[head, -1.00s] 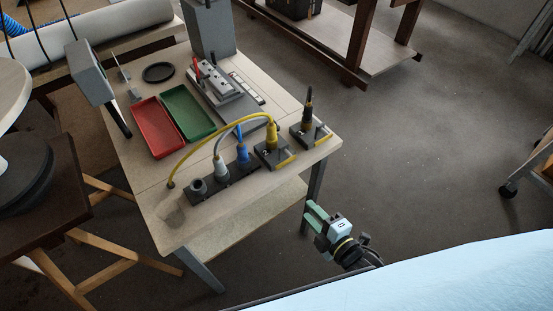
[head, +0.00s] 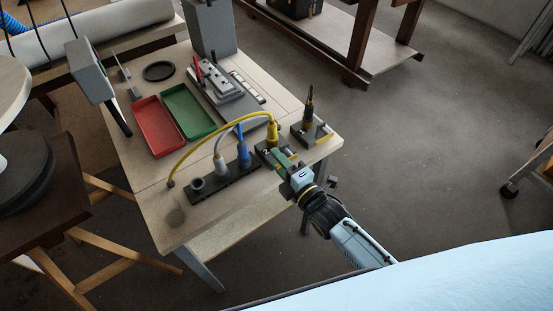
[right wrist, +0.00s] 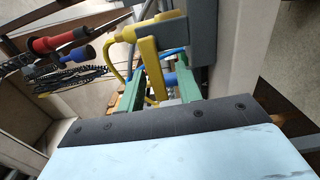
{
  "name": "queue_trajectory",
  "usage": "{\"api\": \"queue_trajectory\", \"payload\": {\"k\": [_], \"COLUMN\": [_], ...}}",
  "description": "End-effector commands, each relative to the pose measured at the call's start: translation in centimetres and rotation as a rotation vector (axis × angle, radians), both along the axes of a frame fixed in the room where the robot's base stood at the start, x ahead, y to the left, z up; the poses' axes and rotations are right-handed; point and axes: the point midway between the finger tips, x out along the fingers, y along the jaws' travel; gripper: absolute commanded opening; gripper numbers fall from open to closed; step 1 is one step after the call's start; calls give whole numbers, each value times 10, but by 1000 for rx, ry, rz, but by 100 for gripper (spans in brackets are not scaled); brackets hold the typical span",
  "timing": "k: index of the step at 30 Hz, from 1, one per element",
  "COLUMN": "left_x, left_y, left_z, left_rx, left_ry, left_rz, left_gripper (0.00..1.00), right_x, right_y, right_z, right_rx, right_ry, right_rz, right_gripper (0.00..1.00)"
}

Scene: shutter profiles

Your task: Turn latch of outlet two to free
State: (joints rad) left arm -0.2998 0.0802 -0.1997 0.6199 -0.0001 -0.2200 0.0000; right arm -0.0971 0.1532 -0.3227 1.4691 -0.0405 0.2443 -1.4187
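Two dark outlet blocks stand along the table's right front edge. The nearer outlet (head: 262,148) holds a yellow plug (head: 273,133) with a yellow cable; the farther outlet (head: 300,138) holds a black plug (head: 307,108) and has a yellow latch bar (head: 324,137). The numbers are too small to read surely. My right gripper (head: 279,156) is at the nearer outlet's front, covering most of its latch. In the right wrist view its green fingers (right wrist: 158,90) stand apart, with a yellow bar (right wrist: 153,68) between or just beyond them; contact is unclear. My left gripper is out of view.
A dark socket strip (head: 225,182) with grey and blue plugs lies left of the gripper. Red (head: 158,125) and green (head: 188,111) trays and a grey fixture (head: 222,82) are farther back. Open floor lies right of the table.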

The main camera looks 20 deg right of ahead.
Motion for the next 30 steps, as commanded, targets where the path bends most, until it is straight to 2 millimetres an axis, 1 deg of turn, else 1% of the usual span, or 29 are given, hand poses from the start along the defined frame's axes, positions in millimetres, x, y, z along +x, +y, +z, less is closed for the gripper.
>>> {"api": "queue_trajectory", "payload": {"k": [1, 4, 13, 21, 30], "left_x": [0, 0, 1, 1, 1], "left_y": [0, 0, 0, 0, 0], "left_z": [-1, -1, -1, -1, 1], "left_rx": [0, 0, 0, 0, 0], "left_ry": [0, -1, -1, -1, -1], "left_rz": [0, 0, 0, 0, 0], "left_gripper": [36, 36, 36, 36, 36], "right_x": [5, 9, 10, 10, 10], "right_y": [2, 4, 4, 4, 4], "right_z": [0, 0, 0, 0, 1], "right_rx": [0, 0, 1, 1, 17], "right_ry": [-1, 0, 0, 0, 6], "right_rz": [1, 1, 1, 1, 0], "right_gripper": [35, 35, 35, 0, 0]}}
